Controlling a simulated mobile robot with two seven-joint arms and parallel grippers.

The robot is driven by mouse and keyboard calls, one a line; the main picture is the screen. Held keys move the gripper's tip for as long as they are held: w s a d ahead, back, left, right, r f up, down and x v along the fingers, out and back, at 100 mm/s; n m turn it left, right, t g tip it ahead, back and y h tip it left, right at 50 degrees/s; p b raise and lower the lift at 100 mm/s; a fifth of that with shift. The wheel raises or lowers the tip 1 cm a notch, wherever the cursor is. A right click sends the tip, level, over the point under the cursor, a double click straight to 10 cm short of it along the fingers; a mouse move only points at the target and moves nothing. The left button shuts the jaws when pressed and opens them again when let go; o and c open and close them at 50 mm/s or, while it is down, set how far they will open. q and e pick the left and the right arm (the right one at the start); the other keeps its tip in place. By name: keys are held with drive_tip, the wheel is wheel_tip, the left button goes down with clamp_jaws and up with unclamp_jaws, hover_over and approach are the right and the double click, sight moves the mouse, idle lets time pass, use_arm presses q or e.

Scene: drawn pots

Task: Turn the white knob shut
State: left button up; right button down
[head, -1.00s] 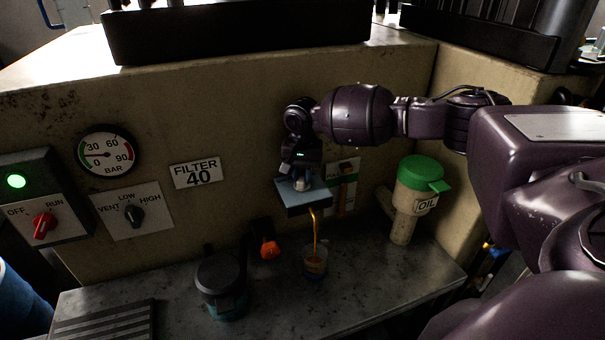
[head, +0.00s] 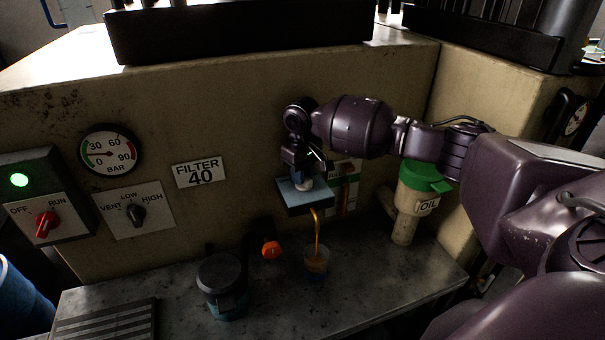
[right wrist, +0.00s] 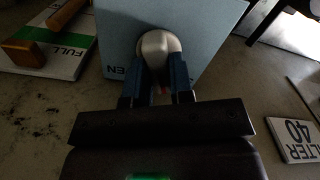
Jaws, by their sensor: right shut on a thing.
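The white knob (right wrist: 157,44) sits on a blue-grey plate (right wrist: 205,35) marked with letters ending in "EN". My right gripper (right wrist: 158,88) is shut on the knob, one blue finger on each side of it. In the head view my right gripper (head: 302,168) reaches the plate from above and mostly hides the knob. Below the plate, an orange-brown stream (head: 317,230) runs down into a clear cup (head: 316,264) on the bench. My left gripper is not in view.
A green-lidded oil container (head: 413,200) stands to the right. An orange knob (head: 271,249) and a dark-lidded jar (head: 222,285) are left of the cup. A "FULL" sign (right wrist: 70,52) is beside the plate. A red switch (head: 46,224) is at far left.

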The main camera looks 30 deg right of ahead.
drive_tip(key=shift+n, duration=1.6)
drive_tip(key=shift+a, duration=0.1)
drive_tip(key=c, duration=1)
unclamp_jaws()
drive_tip(key=shift+s, duration=0.1)
wheel_tip(320, 180, up, 11)
drive_tip(key=b, duration=0.1)
drive_tip(key=shift+s+f, duration=0.1)
drive_tip(key=shift+f, duration=0.05)
